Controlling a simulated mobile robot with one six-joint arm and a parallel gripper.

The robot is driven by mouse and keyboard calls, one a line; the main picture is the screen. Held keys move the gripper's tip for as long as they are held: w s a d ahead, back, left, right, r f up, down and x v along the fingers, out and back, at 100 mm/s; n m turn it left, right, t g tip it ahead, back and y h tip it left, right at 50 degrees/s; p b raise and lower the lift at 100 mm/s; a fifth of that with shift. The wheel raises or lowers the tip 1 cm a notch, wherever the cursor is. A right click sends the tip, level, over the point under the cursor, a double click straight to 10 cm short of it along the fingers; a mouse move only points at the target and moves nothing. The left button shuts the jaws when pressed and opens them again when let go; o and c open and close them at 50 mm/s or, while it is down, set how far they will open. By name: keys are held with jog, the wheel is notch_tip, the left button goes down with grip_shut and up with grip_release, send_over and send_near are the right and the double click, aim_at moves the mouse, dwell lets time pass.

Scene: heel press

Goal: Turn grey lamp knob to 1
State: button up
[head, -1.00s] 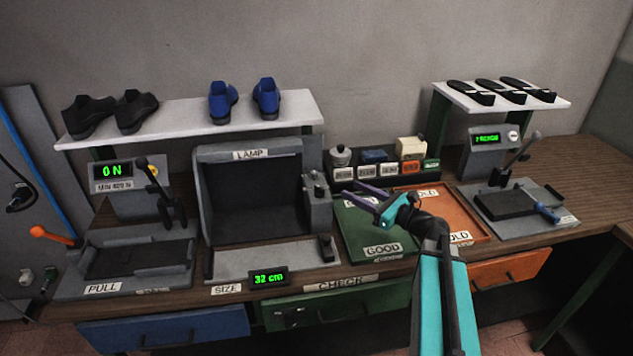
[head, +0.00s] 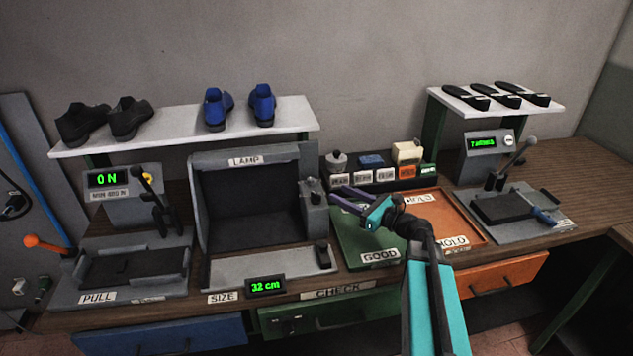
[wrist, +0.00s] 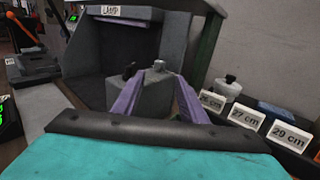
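The lamp box (head: 250,210) is a grey hood with a dark inside and a LAMP label. A grey control block (head: 314,205) stands at its right side. The grey knob (head: 315,186) sits on top of this block; in the wrist view the knob (wrist: 159,65) shows beyond my fingers, with a small black part (wrist: 130,72) to its left. Which setting the knob points to cannot be read. My gripper (head: 338,194) is open and empty just right of the block. In the wrist view its purple fingers (wrist: 160,82) are spread, pointing at the block.
A green GOOD tray (head: 355,240) and an orange HOLD tray (head: 460,220) lie below and right of my gripper. Several size-labelled blocks (head: 385,175) stand behind the trays.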

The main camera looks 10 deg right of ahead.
aim_at(317, 189)
jog(key=p+x, duration=0.3)
jog(key=x, duration=0.7)
jog(key=shift+w+a, duration=0.25)
jog(key=shift+a, duration=0.05)
jog(key=shift+c, duration=0.5)
grip_shut()
